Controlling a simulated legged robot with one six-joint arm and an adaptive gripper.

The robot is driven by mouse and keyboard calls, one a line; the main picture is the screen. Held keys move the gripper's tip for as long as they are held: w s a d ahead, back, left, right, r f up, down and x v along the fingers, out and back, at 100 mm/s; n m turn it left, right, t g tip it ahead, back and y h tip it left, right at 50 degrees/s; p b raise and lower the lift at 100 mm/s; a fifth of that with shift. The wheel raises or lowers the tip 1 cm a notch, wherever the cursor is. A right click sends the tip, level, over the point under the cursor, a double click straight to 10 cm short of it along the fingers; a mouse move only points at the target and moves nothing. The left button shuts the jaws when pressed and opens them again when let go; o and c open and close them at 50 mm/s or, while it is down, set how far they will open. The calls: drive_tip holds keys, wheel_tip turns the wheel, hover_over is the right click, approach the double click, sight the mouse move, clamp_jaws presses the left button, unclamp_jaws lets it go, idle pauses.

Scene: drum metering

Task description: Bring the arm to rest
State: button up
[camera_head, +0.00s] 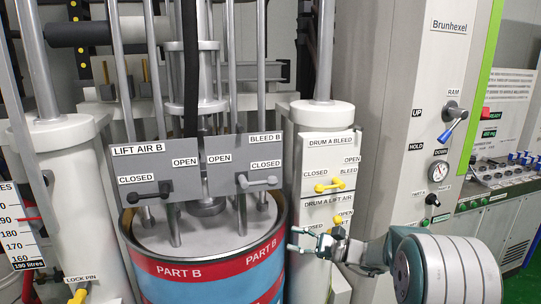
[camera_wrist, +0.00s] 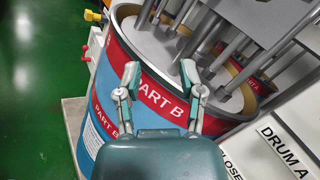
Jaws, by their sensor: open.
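My gripper (camera_head: 300,240) is open and empty in the head view, at the lower middle. It is in front of the right side of the Part B drum (camera_head: 158,290) and the white column of Drum A valves. My arm reaches in from the lower right. In the wrist view my gripper (camera_wrist: 162,85) has its two fingers spread, with the drum's red Part B band (camera_wrist: 170,104) behind them. I cannot tell the exact gap between fingertips and drum.
Yellow Drum A Bleed (camera_head: 330,185) and Lift Air handles are close to my gripper. A Brunhexel cabinet (camera_head: 400,110) stands at the right. Green floor (camera_wrist: 35,100) is open at left in the wrist view.

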drive_tip(key=s+a+r+n+g+h, duration=0.15)
drive_tip(key=s+n+h, duration=0.25)
drive_tip(key=s, duration=0.6)
drive_tip(key=s+a+r+n+g+h, duration=0.1)
drive_tip(key=s+n+g+h, duration=0.3)
drive_tip(key=s, duration=0.5)
drive_tip(key=s+d+f+n+t+h, duration=0.1)
drive_tip(key=s+d+n+t+h, duration=0.5)
drive_tip(key=s+d+h, duration=0.4)
drive_tip(key=s+d, duration=0.1)
drive_tip(key=s, duration=0.3)
drive_tip(key=shift+d+n+h, duration=0.15)
drive_tip(key=shift+n+h, duration=0.15)
